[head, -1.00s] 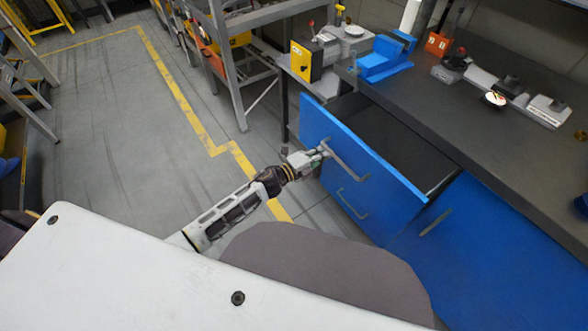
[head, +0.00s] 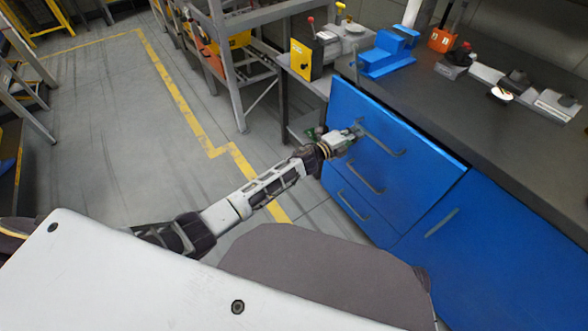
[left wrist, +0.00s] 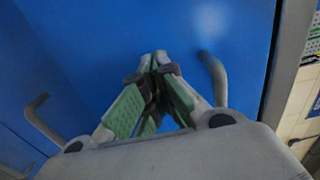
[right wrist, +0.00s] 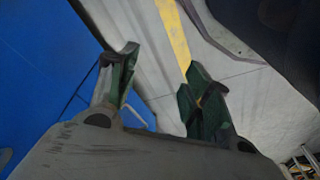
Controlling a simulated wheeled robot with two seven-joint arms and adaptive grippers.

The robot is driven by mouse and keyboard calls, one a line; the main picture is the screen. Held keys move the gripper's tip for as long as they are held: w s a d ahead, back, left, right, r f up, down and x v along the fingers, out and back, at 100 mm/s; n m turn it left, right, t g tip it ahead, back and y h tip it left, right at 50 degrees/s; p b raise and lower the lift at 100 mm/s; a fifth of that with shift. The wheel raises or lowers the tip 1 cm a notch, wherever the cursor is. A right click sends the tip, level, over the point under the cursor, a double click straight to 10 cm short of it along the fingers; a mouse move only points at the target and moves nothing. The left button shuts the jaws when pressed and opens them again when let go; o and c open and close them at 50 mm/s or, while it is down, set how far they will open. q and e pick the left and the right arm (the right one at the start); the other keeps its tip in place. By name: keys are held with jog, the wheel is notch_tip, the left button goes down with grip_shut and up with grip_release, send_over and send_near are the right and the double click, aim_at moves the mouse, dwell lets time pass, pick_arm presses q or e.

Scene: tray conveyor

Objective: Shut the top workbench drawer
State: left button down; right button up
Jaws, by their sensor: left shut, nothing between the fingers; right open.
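The top workbench drawer (head: 415,140) has a blue front with a grey bar handle (head: 385,143). Its front sits at the bench edge and none of its inside shows; I cannot tell whether a small gap is left. My left gripper (head: 359,131) is shut and empty at the drawer front, near the far end of the handle. In the left wrist view its fingertips (left wrist: 155,58) are together against or very close to the blue front (left wrist: 110,35), beside the handle (left wrist: 213,78). My right gripper (right wrist: 160,62) is open and empty, seen only in the right wrist view.
Lower drawers with handles (head: 362,178) sit below the top one. A blue cabinet door (head: 490,240) is at the right. The dark worktop (head: 440,100) carries a blue vise (head: 385,55) and several devices. Open floor (head: 110,130) lies to the left.

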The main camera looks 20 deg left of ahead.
pick_arm(q)
jog(key=shift+b+x, duration=0.4)
jog(key=shift+x, duration=0.8)
pick_arm(e)
jog(key=shift+w+a+r, duration=0.1)
jog(key=shift+a+r, duration=0.05)
jog(key=shift+r, duration=0.25)
jog(key=shift+w+a+r, duration=0.1)
jog(key=shift+r, duration=0.3)
pick_arm(q)
jog(key=shift+w+r, duration=0.1)
jog(key=shift+r, duration=0.15)
jog(key=shift+a, duration=0.1)
pick_arm(e)
jog(key=shift+s+f, duration=0.1)
jog(key=shift+s, duration=0.1)
